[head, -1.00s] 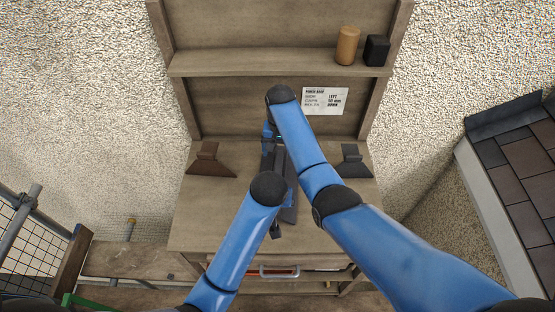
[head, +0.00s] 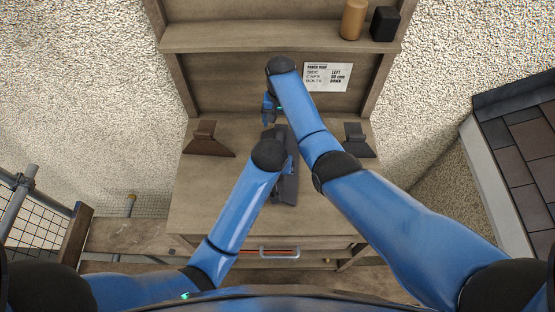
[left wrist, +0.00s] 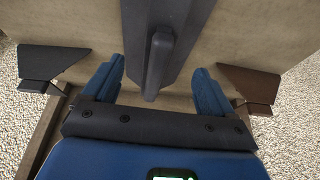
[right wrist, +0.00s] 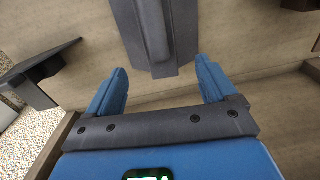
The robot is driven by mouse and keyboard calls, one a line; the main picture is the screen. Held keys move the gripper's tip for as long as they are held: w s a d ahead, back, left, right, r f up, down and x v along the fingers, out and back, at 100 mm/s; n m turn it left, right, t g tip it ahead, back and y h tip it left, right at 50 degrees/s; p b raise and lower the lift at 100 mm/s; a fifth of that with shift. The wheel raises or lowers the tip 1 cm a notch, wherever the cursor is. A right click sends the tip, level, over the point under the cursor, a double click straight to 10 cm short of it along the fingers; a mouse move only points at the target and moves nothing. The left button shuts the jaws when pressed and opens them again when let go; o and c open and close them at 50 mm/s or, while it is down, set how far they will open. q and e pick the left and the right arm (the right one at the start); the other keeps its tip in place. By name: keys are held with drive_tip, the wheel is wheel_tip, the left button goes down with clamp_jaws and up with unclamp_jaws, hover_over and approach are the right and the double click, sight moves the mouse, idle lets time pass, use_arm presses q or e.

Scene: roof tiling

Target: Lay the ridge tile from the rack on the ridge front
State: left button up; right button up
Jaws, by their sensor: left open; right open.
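A long dark grey ridge tile (head: 289,188) with a raised bar along its middle lies on the wooden bench, partly hidden by my arms. My right gripper (head: 268,112) is open at the tile's far end. In the right wrist view the tile (right wrist: 155,40) ends ahead of the open fingers (right wrist: 163,88), with nothing between them. My left gripper is open near the tile's near end; its jaws are mostly hidden in the head view. In the left wrist view the bar's end on the tile (left wrist: 183,35) points between the open fingers (left wrist: 160,92), apart from them.
A brown piece (head: 208,140) stands left of the tile and a dark grey piece (head: 357,140) right. A shelf (head: 270,36) above holds a tan cylinder (head: 353,19) and a black block (head: 385,23). A dark tiled roof (head: 518,150) is at right. Bare bench (head: 210,190) is at left.

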sight(279, 137)
use_arm(q)
drive_tip(key=shift+x, duration=4.25)
use_arm(e)
drive_tip(key=shift+s+f, duration=0.15)
drive_tip(key=shift+f, duration=4.1)
use_arm(q)
drive_tip(key=shift+f, duration=0.1)
use_arm(e)
drive_tip(key=shift+f, duration=0.1)
use_arm(q)
drive_tip(key=shift+s, duration=0.15)
drive_tip(key=c, duration=1.5)
use_arm(e)
drive_tip(key=c, duration=1.4)
use_arm(q)
drive_tip(key=shift+f, duration=0.1)
clamp_jaws()
use_arm(e)
clamp_jaws()
use_arm(q)
drive_tip(key=shift+a, duration=0.1)
use_arm(e)
drive_tip(key=shift+a, duration=0.1)
